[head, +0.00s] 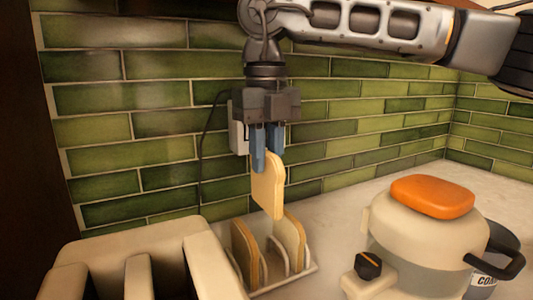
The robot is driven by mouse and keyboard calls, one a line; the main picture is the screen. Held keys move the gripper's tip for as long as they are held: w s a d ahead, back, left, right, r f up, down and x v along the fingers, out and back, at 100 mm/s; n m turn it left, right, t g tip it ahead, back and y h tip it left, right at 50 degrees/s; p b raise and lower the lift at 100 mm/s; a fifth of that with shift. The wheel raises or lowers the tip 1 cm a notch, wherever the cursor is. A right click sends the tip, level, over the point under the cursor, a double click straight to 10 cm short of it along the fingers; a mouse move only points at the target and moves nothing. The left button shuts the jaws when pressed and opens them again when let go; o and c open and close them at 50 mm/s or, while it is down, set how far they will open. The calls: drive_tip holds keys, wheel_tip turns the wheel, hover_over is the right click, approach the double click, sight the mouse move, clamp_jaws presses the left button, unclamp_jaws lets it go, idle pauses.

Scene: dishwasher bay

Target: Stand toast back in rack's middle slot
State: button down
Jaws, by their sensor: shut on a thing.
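My gripper (268,160) points straight down with its blue fingers shut on the upper edge of a slice of toast (269,188). The toast hangs upright above the toast rack (313,270). Its lower edge overlaps the rack's right-hand part in the picture, and I cannot tell whether it touches anything. One slice (244,254) stands in the rack's left slot and another slice (290,239) stands in the right part. The middle of the rack between them shows pale dividers and no toast.
A cream toaster (130,250) stands close at the front left and hides part of the rack's left side. A green tile wall with an outlet is behind.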

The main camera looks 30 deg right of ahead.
sight(266, 199)
drive_tip(key=shift+f+b, duration=2.7)
drive_tip(key=shift+f, duration=1.5)
drive_tip(key=c, duration=0.9)
unclamp_jaws()
drive_tip(key=shift+r, duration=0.1)
wheel_tip(266, 199, up, 8)
drive_tip(key=shift+f, duration=0.15)
